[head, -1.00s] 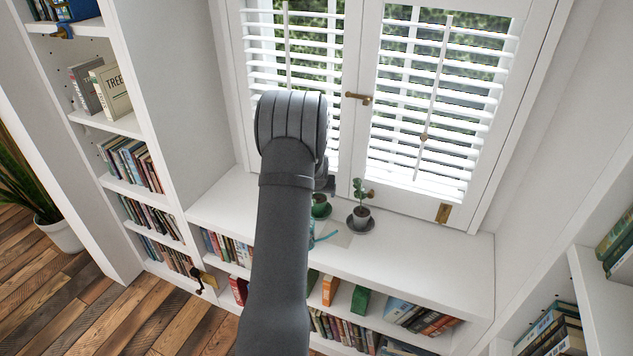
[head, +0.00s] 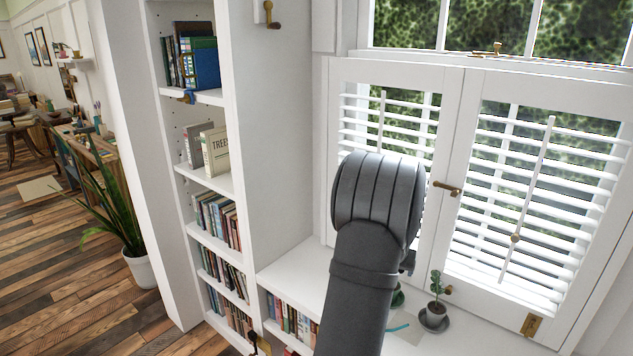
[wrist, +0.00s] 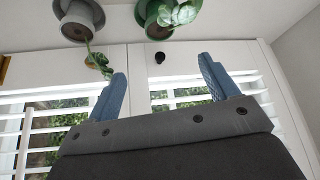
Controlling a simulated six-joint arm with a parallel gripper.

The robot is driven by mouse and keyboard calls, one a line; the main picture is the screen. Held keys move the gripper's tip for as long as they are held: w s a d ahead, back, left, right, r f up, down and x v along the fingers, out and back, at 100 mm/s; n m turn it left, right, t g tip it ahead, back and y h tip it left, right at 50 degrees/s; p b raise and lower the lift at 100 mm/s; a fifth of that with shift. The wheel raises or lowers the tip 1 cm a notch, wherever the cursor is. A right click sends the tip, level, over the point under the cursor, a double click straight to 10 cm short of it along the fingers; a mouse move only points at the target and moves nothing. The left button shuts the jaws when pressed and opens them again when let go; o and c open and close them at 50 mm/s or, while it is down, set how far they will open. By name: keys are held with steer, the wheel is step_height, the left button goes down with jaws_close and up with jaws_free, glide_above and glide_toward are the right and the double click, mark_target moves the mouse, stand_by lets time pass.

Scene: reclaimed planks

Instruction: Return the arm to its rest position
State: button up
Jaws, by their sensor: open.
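My arm (head: 372,230) reaches up from the bottom of the head view toward the shuttered window, and its wrist end is mostly hidden behind it. In the wrist view my gripper (wrist: 163,85) has its two blue fingers wide apart with nothing between them. A grey pot (wrist: 76,25) with a small plant and a green pot (wrist: 150,14) with a leafy plant show beyond the fingers at the top of that view. In the head view the grey pot (head: 435,314) stands on its saucer on the sill; the green pot (head: 397,298) is partly hidden by my arm.
White window shutters (head: 520,190) stand close behind the sill (head: 300,275). A tall bookcase (head: 275,140) rises left of my arm. A potted floor plant (head: 140,268) stands on the open wooden floor further left. A blue strip (head: 398,328) lies on the sill.

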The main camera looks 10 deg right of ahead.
steer(key=shift+f, duration=0.15)
steer(key=x, duration=1.7)
